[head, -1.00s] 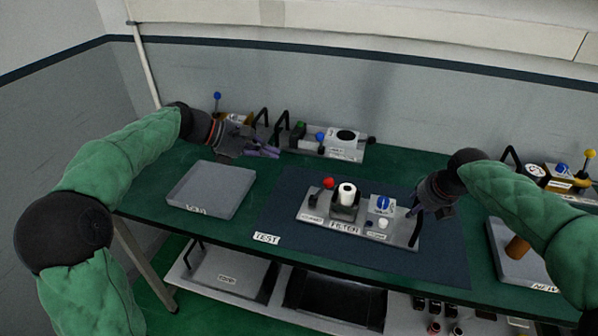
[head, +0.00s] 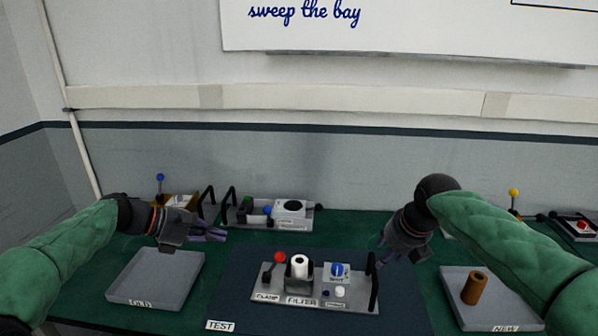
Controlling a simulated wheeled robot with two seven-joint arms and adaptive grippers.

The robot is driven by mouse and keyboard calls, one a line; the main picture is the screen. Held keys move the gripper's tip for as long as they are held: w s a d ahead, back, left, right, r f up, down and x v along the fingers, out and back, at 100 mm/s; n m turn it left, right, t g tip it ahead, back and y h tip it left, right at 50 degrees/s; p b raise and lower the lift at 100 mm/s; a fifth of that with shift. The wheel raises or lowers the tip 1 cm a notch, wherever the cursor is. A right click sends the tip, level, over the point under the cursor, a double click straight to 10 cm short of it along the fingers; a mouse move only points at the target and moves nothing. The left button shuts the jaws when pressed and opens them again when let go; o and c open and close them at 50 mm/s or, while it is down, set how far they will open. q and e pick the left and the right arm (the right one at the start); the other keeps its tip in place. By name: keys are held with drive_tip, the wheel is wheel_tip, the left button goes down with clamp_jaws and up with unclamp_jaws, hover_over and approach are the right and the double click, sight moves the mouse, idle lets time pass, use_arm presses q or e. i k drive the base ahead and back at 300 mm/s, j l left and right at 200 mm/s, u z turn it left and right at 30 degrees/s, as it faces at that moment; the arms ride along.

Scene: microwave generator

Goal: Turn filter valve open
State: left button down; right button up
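The filter unit stands on the dark blue mat (head: 240,300) in the middle of the table. It carries a red-knobbed lever (head: 279,257) over a CLAMP label, a white filter roll (head: 299,262) in a dark holder, and a blue valve knob (head: 337,270) on a pale panel. A white button (head: 340,291) is below the knob. My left gripper (head: 208,234) is up and left of the unit, empty, its fingers apart and pointing right. My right gripper (head: 384,242) is just right of and above the unit's black handle (head: 373,284); its fingertips are small and dark.
A grey OLD tray (head: 155,277) is at left and a grey NEW tray (head: 460,312) at right, holding a brown cylinder (head: 474,288). Another device with a blue knob and black round top (head: 292,208) stands at the back. Green table shows between them.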

sight(338, 268)
drive_tip(key=k+l, duration=0.3)
drive_tip(key=k, duration=0.15)
drive_tip(key=k+l, duration=0.25)
drive_tip(key=k, duration=0.2)
